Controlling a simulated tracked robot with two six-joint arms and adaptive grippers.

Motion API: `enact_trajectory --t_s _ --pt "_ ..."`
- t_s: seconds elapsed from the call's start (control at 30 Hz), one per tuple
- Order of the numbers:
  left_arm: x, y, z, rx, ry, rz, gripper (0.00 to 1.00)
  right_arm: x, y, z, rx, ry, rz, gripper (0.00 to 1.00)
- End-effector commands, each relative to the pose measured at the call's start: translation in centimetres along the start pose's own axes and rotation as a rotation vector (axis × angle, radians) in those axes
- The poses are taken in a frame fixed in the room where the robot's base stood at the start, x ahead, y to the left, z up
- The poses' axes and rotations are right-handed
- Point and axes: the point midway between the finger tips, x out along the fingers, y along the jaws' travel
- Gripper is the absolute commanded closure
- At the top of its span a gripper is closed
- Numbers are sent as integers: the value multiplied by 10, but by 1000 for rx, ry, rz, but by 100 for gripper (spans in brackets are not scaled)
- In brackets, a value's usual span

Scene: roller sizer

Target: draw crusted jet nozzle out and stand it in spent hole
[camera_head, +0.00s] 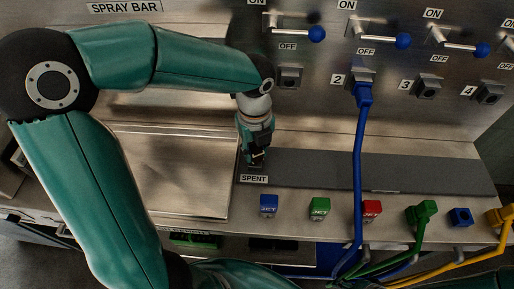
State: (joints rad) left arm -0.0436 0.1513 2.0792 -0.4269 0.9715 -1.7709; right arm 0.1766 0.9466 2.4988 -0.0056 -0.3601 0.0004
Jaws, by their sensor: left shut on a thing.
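My left gripper (256,158) points down at the left end of the dark grey strip, just behind the SPENT label (254,179). It is shut on a small dark thing, apparently the crusted jet nozzle. The thing is mostly hidden by the fingers, so its crust and tilt cannot be made out. The spent hole is not clearly visible; the gripper covers the area behind its label. I cannot tell whether the held thing is in the hole or above it. My right gripper is not in view.
Blue (268,206), green (320,209) and red (371,211) JET blocks line the front edge. A blue hose (358,150) runs down from port 2. Valves with blue handles (316,34) sit on the back panel.

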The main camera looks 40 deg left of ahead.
Motion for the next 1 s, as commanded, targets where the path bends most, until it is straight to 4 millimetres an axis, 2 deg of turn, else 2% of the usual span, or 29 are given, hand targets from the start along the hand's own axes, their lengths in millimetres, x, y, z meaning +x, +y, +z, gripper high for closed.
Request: enact_trajectory --t_s 0.67,0.7,0.83,0.87,1.0 --pt "18 0 0 0 0 1 100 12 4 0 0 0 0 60" --pt "17 0 0 0 0 1 67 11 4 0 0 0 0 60" --pt "17 0 0 0 0 1 46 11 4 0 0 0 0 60" --pt "17 0 0 0 0 1 43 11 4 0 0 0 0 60" --pt "17 0 0 0 0 0 43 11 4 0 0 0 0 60"
